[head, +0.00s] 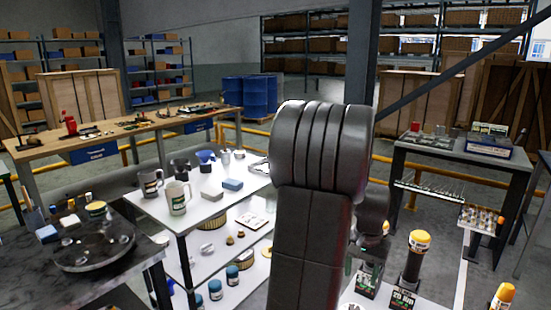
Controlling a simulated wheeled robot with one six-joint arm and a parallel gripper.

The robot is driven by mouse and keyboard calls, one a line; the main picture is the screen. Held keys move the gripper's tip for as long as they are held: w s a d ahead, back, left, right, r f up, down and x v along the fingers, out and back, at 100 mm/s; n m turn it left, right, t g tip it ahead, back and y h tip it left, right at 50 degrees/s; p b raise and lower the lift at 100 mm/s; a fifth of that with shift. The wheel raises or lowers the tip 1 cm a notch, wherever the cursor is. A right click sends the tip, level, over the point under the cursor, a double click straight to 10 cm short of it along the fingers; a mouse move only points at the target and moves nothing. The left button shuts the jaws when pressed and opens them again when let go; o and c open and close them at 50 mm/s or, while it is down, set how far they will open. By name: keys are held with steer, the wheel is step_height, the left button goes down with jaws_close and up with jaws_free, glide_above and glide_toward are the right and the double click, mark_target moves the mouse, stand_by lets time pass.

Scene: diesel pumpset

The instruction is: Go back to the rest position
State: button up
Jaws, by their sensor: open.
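My dark grey arm stands large and upright in the middle of the head view. Its bulky rounded joint covers the centre of the scene. My gripper does not show; no fingertips can be made out, and whatever lies behind the arm is hidden. I cannot see whether it touches or holds anything.
A white shelved cart (145,207) with mugs and jars stands left of my arm. A dark bench (150,262) with a round plate is at lower left. A long wooden workbench (60,150) is behind. A grey table (470,155) and a yellow-capped bottle (418,257) are right.

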mark_target(355, 308)
step_height(355, 308, down, 13)
steer(key=shift+r, duration=0.2)
steer(key=shift+w, duration=0.1)
steer(key=n+p, duration=0.1)
steer(key=n, duration=0.5)
steer(key=shift+n, duration=0.3)
steer(key=shift+d+r+p, duration=0.1)
steer(key=shift+r+p, duration=0.2)
steer(key=shift+r, duration=0.05)
step_height(355, 308, up, 13)
